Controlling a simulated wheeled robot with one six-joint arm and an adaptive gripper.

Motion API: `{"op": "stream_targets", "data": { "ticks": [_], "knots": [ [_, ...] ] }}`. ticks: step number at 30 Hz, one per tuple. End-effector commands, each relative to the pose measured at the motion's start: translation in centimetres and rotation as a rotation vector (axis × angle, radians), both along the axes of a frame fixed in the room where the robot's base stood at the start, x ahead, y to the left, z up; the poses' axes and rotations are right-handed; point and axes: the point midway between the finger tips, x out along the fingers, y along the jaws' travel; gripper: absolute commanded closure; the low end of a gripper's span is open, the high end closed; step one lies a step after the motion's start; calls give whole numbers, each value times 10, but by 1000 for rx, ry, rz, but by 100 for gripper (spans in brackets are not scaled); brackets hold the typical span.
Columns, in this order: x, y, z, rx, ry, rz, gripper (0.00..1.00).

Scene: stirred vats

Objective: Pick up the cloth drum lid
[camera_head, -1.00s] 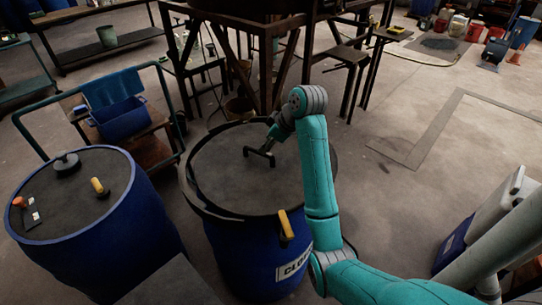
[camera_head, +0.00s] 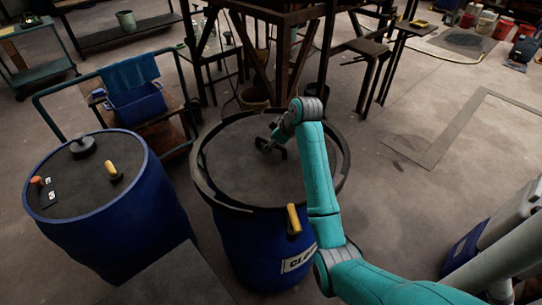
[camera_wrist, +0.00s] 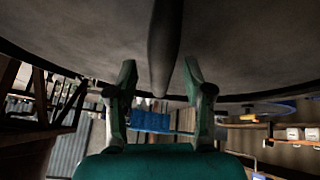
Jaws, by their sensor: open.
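The cloth drum lid (camera_head: 225,170) is a dark grey disc on top of the blue cloth drum (camera_head: 245,240), whose white label is partly hidden by my arm. A dark bar-like handle stands near the lid's middle. My gripper (camera_head: 270,146) is low over the lid at this handle and partly hides it. In the wrist view my gripper's two green fingers (camera_wrist: 160,75) are spread, with the dark handle (camera_wrist: 164,40) between them. I cannot tell whether they touch it. The grey lid surface (camera_wrist: 80,40) fills the top of that view.
A dark ring with a yellow lever (camera_head: 294,218) runs around the lid's edge. A second blue drum (camera_head: 110,225) stands left, with a black knob and a yellow-handled item on top. Behind are a trolley with a blue bin (camera_head: 138,107) and a dark steel frame.

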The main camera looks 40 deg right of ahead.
Motion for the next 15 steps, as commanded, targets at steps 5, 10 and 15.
{"op": "stream_targets", "data": {
  "ticks": [5,10,15],
  "knots": [
    [4,1,-7,0,1,0,49],
    [4,1,-7,-1,0,-1,49],
    [4,1,-7,-1,0,-1,91]
  ]
}}
